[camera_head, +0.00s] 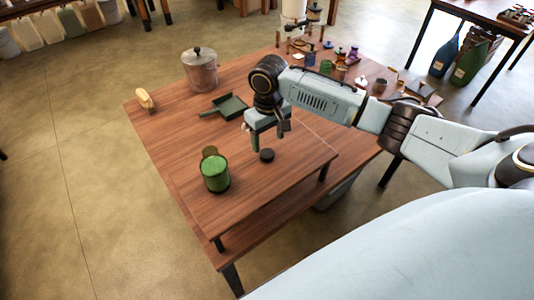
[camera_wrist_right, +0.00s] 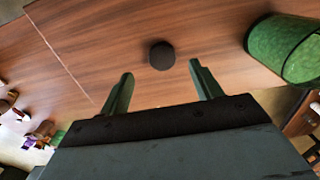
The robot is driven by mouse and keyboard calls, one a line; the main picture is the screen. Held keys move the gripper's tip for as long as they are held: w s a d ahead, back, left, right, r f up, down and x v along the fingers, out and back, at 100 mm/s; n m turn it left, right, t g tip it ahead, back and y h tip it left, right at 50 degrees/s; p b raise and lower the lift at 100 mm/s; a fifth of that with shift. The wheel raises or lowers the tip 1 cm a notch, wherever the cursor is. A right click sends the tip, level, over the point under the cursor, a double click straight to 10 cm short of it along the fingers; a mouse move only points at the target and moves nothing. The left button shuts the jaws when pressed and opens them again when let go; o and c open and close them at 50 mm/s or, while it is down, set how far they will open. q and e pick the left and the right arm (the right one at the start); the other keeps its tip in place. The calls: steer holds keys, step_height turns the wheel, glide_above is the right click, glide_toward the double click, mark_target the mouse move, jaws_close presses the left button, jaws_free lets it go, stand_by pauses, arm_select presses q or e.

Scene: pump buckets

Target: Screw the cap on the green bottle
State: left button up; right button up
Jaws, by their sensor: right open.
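The green bottle (camera_head: 215,174) is a short, wide green container standing on the wooden table near its front left part. It also shows at the right of the right wrist view (camera_wrist_right: 285,48). A dark round cap (camera_head: 267,155) lies flat on the table to the right of the bottle. In the right wrist view the cap (camera_wrist_right: 162,55) sits beyond the gap between the fingertips. My right gripper (camera_wrist_right: 160,82) is open and empty, pointing down above the table close to the cap; it also shows in the head view (camera_head: 265,143). My left gripper is not in view.
A brownish round piece (camera_head: 209,151) shows at the bottle's back rim. Several small items crowd the far right end.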

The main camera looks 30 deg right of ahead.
mark_target(267, 153)
steer(key=shift+w+a+f, duration=0.1)
steer(key=shift+a+f, duration=0.05)
steer(key=shift+f, duration=2.45)
steer(key=c, duration=1)
steer(key=shift+r, duration=0.1)
steer(key=shift+c, duration=0.2)
step_height(267, 153, up, 10)
